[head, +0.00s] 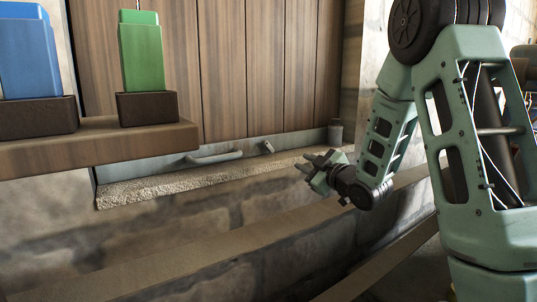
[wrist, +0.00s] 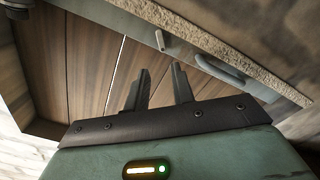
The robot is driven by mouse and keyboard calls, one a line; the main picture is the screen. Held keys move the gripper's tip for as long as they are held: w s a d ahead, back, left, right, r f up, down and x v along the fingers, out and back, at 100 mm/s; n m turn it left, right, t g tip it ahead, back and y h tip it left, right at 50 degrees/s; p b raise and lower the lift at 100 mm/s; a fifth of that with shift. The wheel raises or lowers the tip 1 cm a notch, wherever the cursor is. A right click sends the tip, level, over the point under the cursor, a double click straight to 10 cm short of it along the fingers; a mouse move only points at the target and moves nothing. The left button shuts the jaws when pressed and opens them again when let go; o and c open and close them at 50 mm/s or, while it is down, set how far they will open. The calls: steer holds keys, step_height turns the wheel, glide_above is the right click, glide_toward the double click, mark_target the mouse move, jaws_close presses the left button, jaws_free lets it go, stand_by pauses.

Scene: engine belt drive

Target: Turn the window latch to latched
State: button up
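The likely window latch is a small grey lever (head: 267,146) on the grey bottom rail of the wooden panel, right of a curved grey handle (head: 213,157). In the wrist view the small lever (wrist: 161,40) stands out from the rail above my fingers, and the handle (wrist: 220,68) is to its right. My gripper (head: 311,164) is right of the lever and apart from it. In the wrist view my gripper (wrist: 161,70) has its two dark fingers apart with nothing between them. I cannot tell the latch's exact state.
A rough stone sill (head: 160,187) runs below the rail. A wooden shelf (head: 100,143) at the left carries a blue block (head: 28,50) and a green block (head: 142,50) on dark bases. A small dark cylinder (head: 335,131) stands at the sill's right end.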

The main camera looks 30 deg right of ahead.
mark_target(271, 149)
steer(key=w, duration=1.7)
steer(key=shift+a+b, duration=0.4)
jaws_close()
